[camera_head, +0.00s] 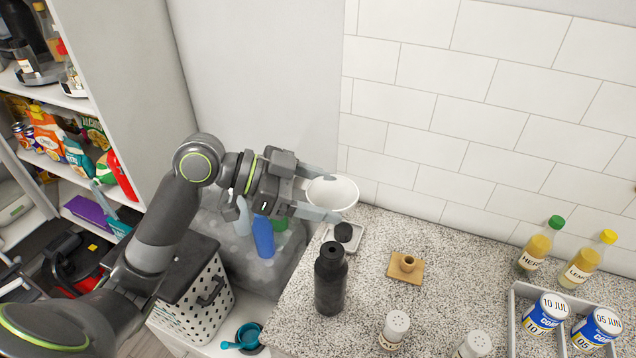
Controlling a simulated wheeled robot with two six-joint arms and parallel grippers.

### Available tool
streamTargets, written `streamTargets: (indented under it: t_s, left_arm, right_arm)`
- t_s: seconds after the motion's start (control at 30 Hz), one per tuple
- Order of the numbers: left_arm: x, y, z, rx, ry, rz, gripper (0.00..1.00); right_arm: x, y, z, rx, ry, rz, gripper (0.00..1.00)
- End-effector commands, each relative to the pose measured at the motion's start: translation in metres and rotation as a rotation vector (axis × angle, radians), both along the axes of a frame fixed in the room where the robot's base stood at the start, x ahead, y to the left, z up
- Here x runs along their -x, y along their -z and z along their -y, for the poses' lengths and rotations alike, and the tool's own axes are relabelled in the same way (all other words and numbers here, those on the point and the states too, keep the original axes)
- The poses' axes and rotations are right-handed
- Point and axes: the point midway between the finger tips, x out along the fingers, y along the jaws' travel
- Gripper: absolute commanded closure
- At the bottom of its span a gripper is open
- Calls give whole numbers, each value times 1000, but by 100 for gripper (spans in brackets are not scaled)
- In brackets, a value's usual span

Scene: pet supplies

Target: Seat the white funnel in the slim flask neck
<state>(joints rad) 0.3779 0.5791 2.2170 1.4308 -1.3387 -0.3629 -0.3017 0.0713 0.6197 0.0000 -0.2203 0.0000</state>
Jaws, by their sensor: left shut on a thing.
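The white funnel (338,190) is between the fingers of my left gripper (328,196), which is shut on it. The wide mouth of the funnel faces up, and its spout is hidden. The slim dark flask (331,286) stands upright on the speckled counter near its left edge. Its open neck (333,252) is nearer the camera than the funnel, and the two are apart. My right gripper is not in view.
A black cap (343,232) sits over a small pale dish (352,241) behind the flask. A wooden holder (407,265), shaker jars (396,326) and a tray (511,300) with cans stand to the right. A white basket (197,303) is lower left. The tiled wall (480,110) bounds the back.

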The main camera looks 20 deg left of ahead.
Motion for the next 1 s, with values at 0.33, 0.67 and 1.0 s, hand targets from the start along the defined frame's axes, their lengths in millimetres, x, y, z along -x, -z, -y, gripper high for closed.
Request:
streamTargets:
  t_s: [0.33, 0.67, 1.0]
  left_arm:
    - [1, 0, 0, -2, 2, 2, 54]
    - [1, 15, 0, -5, -3, 2, 54]
    - [0, 48, 0, -6, -3, 2, 54]
  right_arm:
    - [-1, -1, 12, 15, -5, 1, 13]
    - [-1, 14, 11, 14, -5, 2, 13]
    - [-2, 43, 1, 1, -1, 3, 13]
